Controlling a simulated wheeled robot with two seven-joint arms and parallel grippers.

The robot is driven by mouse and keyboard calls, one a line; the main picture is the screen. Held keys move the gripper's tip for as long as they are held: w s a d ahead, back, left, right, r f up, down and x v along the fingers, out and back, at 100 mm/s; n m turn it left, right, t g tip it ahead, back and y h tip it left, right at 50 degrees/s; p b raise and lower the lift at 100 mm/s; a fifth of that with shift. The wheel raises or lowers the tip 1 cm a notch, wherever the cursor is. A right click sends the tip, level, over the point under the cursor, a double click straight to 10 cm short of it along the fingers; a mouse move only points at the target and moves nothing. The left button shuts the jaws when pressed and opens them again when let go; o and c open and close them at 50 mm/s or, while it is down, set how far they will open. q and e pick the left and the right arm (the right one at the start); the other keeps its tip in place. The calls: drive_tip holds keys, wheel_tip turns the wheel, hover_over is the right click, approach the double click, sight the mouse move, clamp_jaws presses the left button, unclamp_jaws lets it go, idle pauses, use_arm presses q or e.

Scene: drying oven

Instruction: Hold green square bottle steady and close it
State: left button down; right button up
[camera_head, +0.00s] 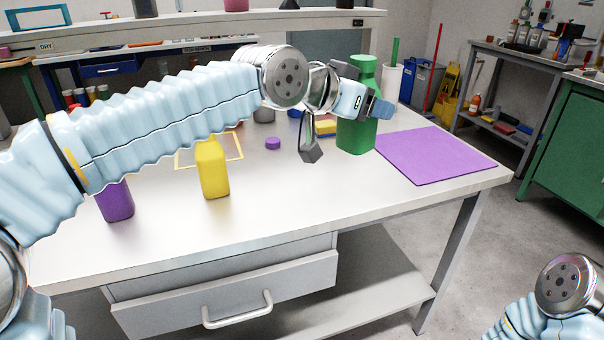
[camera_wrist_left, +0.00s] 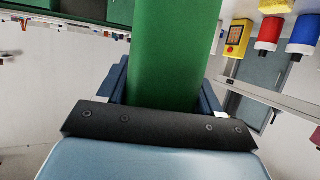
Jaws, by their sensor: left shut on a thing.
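The green square bottle (camera_head: 356,138) stands upright on the white table, at the left edge of the purple mat (camera_head: 436,156). My left gripper (camera_head: 368,104) is shut around the bottle's upper body from the left. In the left wrist view the green bottle (camera_wrist_left: 172,45) fills the space between the dark blue fingers. The bottle's narrow neck shows above the gripper in the head view; I cannot tell whether a cap is on it. A small purple cap (camera_head: 272,143) lies on the table to the left. My right gripper is out of view.
A yellow bottle (camera_head: 213,172) and a purple bottle (camera_head: 116,202) stand on the table's left part, under my left arm. A yellow-framed area (camera_head: 238,157) lies behind the yellow bottle. The table front is clear. Sponges (camera_head: 326,126) lie behind the gripper.

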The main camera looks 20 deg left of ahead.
use_arm(q)
drive_tip(key=w+a+f, duration=0.7)
drive_tip(key=a+f, duration=0.2)
drive_tip(key=a, duration=0.2)
drive_tip(key=shift+w, duration=0.15)
drive_tip(key=f, duration=0.1)
drive_tip(key=f+b, duration=0.1)
drive_tip(key=f, duration=0.1)
drive_tip(key=shift+w+a+f, duration=0.1)
drive_tip(key=shift+w+a, duration=0.1)
drive_tip(key=shift+a, duration=0.15)
drive_tip(key=shift+f, duration=0.45)
drive_tip(key=shift+f+b, duration=0.15)
drive_tip(key=shift+b, duration=0.2)
drive_tip(key=shift+c, duration=0.9)
unclamp_jaws()
